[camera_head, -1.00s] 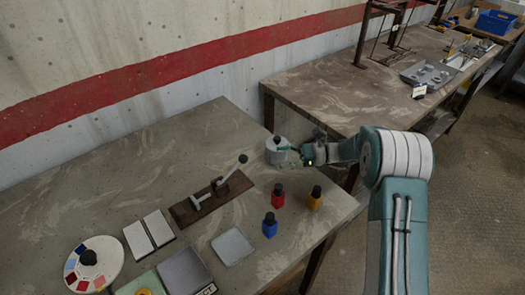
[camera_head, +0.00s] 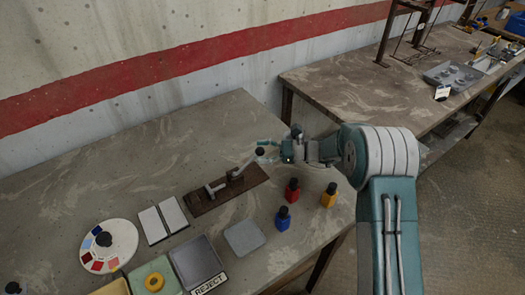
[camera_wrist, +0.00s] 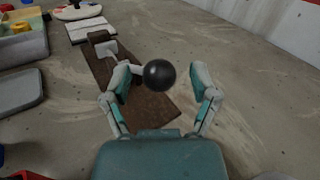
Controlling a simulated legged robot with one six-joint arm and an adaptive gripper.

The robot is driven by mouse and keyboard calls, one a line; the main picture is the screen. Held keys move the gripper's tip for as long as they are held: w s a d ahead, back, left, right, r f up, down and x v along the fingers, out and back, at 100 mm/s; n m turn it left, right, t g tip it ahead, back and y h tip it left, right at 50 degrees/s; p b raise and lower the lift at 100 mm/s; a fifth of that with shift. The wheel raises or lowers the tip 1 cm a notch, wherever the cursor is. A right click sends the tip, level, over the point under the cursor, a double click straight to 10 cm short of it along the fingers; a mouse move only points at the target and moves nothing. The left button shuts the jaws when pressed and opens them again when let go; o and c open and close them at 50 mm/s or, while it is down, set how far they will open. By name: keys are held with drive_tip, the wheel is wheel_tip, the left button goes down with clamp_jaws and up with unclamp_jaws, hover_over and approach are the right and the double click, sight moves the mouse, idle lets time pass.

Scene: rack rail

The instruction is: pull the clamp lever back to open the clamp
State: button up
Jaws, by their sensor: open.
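The clamp sits on a brown base plate (camera_head: 208,202) on the near table, and its lever (camera_head: 247,163) slants up to the right, ending in a black ball knob (camera_head: 260,151). In the wrist view the black knob (camera_wrist: 159,74) shows between the two fingers of my gripper (camera_wrist: 161,84), which are open with a gap on each side. The wrist view also shows the brown base plate (camera_wrist: 150,108) below and behind the knob. My gripper (camera_head: 270,152) is at the knob in the head view. Whether a finger touches it I cannot tell.
Red (camera_head: 292,190), blue (camera_head: 283,218) and yellow (camera_head: 329,195) bottles stand right of the clamp. A wall rises behind.

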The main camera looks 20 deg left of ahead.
drive_tip(key=shift+a, duration=0.25)
drive_tip(key=shift+c, duration=1)
drive_tip(key=c, duration=0.6)
drive_tip(key=shift+d, duration=0.25)
clamp_jaws()
